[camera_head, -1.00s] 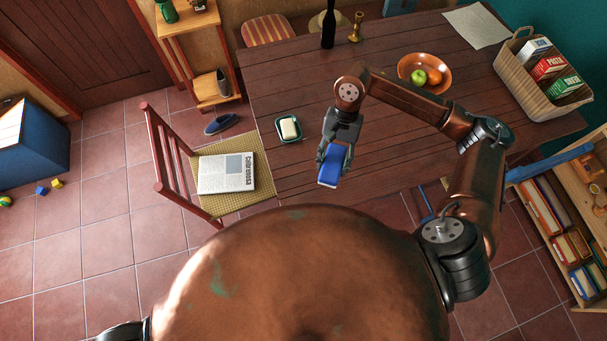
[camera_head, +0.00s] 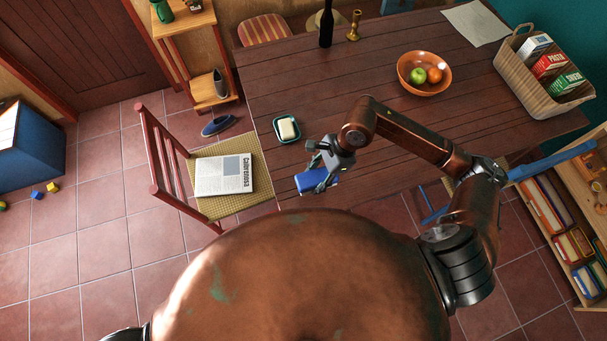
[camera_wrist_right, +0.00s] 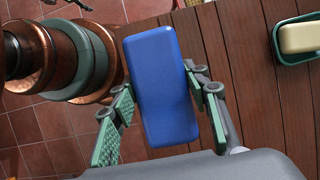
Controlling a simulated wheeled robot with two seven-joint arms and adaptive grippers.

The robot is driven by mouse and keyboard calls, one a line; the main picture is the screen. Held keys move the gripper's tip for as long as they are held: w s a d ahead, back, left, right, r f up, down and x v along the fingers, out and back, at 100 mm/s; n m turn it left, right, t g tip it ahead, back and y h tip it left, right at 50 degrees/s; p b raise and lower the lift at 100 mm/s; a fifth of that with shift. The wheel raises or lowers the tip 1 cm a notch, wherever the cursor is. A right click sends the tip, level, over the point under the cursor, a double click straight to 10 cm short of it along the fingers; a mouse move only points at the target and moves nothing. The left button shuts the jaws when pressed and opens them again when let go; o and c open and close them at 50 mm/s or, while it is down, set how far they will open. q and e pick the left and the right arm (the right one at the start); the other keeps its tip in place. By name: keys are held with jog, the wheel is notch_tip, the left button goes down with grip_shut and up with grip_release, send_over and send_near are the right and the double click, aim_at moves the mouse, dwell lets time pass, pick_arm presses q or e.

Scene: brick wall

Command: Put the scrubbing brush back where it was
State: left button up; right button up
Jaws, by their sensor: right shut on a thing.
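The scrubbing brush shows as a blue block (camera_head: 318,181) near the front edge of the wooden table (camera_head: 300,95). My right gripper (camera_head: 322,172) is shut on it, with a finger on each side. In the right wrist view the broad blue back of the brush (camera_wrist_right: 163,85) fills the space between the green-padded fingers. No bristles can be seen. I cannot tell how high the brush is above the table. My left gripper is not in view.
A soap bar in a teal dish (camera_head: 287,128) lies left of my right gripper. A chair (camera_head: 160,160) with a newspaper stands at the table's left. A fruit bowl (camera_head: 424,74), a bottle (camera_head: 326,25) and a basket (camera_head: 540,75) are farther back. The table's middle is bare.

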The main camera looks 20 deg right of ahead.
jog(key=w+f, duration=0.1)
jog(key=w+a+f, duration=0.1)
jog(key=w+f, duration=0.1)
jog(key=w+a+f, duration=0.1)
jog(key=w+f, duration=0.1)
jog(key=shift+f, duration=0.15)
jog(key=shift+w+a+f, duration=0.1)
jog(key=shift+w+f, duration=0.35)
jog(key=shift+f, duration=1.75)
jog(key=shift+f+b, duration=0.15)
jog(key=shift+b, duration=0.2)
jog(key=o, duration=1.1)
jog(key=shift+c, duration=0.2)
jog(key=shift+o, duration=0.2)
jog(key=shift+r, duration=0.2)
